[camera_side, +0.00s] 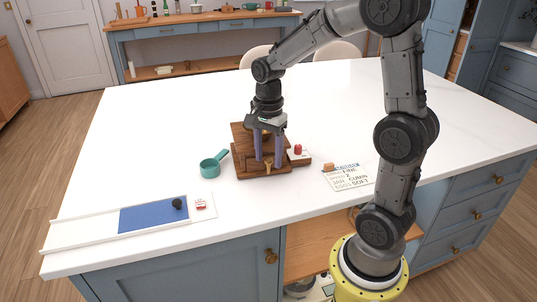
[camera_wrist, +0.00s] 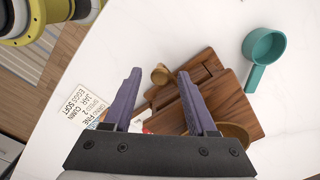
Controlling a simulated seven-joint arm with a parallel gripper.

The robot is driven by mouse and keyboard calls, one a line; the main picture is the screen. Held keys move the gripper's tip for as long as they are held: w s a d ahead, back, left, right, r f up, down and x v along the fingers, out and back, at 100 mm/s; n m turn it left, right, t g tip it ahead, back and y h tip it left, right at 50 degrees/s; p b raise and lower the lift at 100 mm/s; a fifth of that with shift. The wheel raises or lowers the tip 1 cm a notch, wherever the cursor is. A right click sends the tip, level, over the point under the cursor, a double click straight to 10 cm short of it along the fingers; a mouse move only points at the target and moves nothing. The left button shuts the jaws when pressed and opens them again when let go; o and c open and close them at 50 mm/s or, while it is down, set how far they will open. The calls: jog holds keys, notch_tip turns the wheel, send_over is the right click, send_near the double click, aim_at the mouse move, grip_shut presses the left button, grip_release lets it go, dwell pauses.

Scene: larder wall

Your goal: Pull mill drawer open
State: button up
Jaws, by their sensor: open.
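The wooden mill (camera_side: 244,141) stands on the white counter near the middle of the side view, upright on a flat base. Its brass drawer knob (camera_side: 267,168) is low on the side facing my base. In the wrist view the knob (camera_wrist: 160,75) appears between my fingertips, beside the brown wood of the mill (camera_wrist: 232,95). My gripper (camera_side: 269,160) points down in front of the mill with its purple fingers apart. In the wrist view my gripper (camera_wrist: 157,78) is open and empty. I cannot tell whether a finger touches the knob. The fingers hide part of the drawer front.
A teal cup with a handle (camera_side: 210,168) stands left of the mill. A small red item (camera_side: 298,149) is on the wood at right. A written card (camera_side: 347,178) lies farther right. A blue panel in a white tray (camera_side: 153,217) lies front left.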

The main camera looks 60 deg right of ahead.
grip_shut()
dwell(0.3)
dwell(1.1)
